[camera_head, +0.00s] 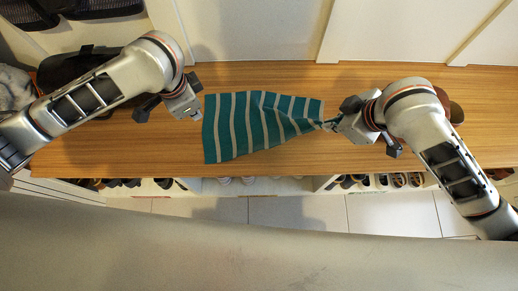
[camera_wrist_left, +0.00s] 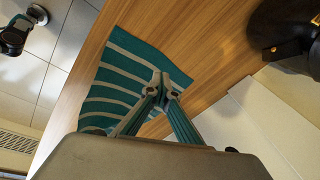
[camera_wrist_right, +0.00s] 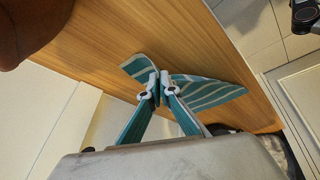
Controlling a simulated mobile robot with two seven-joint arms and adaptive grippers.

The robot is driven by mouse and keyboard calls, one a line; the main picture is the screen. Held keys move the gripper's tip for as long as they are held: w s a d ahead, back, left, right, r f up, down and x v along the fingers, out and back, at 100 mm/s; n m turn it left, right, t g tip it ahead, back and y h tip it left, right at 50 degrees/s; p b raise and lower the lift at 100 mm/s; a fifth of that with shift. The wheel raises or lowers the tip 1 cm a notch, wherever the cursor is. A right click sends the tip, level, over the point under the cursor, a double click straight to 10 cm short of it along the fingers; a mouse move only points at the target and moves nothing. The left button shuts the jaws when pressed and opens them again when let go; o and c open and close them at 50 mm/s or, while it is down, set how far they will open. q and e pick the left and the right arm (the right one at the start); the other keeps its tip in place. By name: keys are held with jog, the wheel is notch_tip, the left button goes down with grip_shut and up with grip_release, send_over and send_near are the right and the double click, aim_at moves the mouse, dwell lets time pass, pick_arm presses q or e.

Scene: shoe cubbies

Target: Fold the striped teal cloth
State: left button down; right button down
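The striped teal cloth (camera_head: 245,125) lies on the wooden bench, spread wide and flat at its left side and gathered to a narrow bunch at its right end. My right gripper (camera_head: 331,126) is shut on that bunched end. The right wrist view shows cloth (camera_wrist_right: 205,92) on both sides of the fingertips (camera_wrist_right: 160,84). My left gripper (camera_head: 198,114) is at the cloth's left edge, its fingertips close together. In the left wrist view the fingertips (camera_wrist_left: 160,85) show in front of the cloth (camera_wrist_left: 120,75), near a corner. No cloth is visibly pinched between them.
The wooden bench (camera_head: 270,75) has bare room behind the cloth. A dark bag (camera_head: 75,65) lies at the bench's left end. Shoes (camera_head: 380,181) stand in cubbies below the front edge. A pale panelled wall (camera_head: 250,30) is behind the bench.

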pick_arm(q)
jog(key=c, duration=1.7)
grip_release()
jog(key=shift+c, duration=1.4)
jog(key=n+g, duration=0.2)
send_near(216, 159)
jog(key=shift+f, duration=3.4)
grip_shut()
